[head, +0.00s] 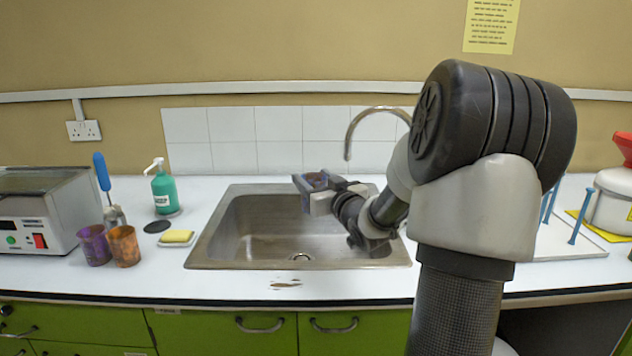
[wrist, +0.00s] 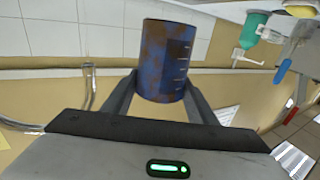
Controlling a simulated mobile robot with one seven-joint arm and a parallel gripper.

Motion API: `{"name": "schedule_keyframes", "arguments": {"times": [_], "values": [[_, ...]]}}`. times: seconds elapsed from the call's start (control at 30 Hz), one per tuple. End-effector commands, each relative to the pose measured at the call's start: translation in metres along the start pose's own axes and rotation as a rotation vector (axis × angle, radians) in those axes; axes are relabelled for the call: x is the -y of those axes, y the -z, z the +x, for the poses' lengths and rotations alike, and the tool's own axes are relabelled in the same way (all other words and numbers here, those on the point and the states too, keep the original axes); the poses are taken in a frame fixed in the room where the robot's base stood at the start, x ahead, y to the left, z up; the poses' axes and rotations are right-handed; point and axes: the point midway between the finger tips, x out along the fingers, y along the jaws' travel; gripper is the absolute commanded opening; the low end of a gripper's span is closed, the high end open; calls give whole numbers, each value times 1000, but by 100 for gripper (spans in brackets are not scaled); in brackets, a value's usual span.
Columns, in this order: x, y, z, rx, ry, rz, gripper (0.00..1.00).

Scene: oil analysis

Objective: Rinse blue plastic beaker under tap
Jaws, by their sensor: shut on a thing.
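The blue plastic beaker (wrist: 165,60) is between my gripper's fingers in the wrist view, with brown stains on its wall and pale graduation marks. In the head view the beaker (head: 313,180) is held above the sink (head: 255,222), near its back edge. My gripper (head: 318,190) is shut on it. The curved metal tap (head: 365,115) rises behind the sink, to the right of the beaker. The tap's base is hidden by my arm. The tap pipe also shows at the left of the wrist view (wrist: 90,85). No water stream is visible.
Left of the sink are a yellow sponge (head: 177,236) on a dish, a green soap bottle (head: 164,190), a purple beaker (head: 94,245) and an orange beaker (head: 125,246). A white rack with blue pegs (head: 571,240) stands right. The sink basin looks empty.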

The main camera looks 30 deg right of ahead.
Motion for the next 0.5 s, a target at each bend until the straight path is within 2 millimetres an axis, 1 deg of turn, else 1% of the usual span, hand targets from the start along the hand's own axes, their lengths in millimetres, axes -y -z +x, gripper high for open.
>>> {"name": "schedule_keyframes", "arguments": {"times": [0.23, 0.5], "values": [[-5, 0, 5, -1, 0, 0, 30], [-26, -6, 19, 0, -1, 1, 30]]}}
